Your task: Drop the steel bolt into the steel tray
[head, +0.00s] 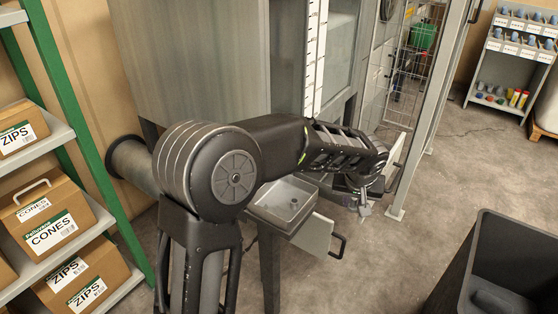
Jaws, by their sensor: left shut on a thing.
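The steel tray (262,214) is a shallow, square, open-topped metal pan at the front of the tall grey machine, left of my left gripper. My right gripper is not in view.
The grey machine (200,60) stands behind the tray. A pale panel with a dark handle (338,246) juts out below it. A dark bin (500,260) stands at lower right, and a shelf with boxes (48,228) at left. Open floor lies between.

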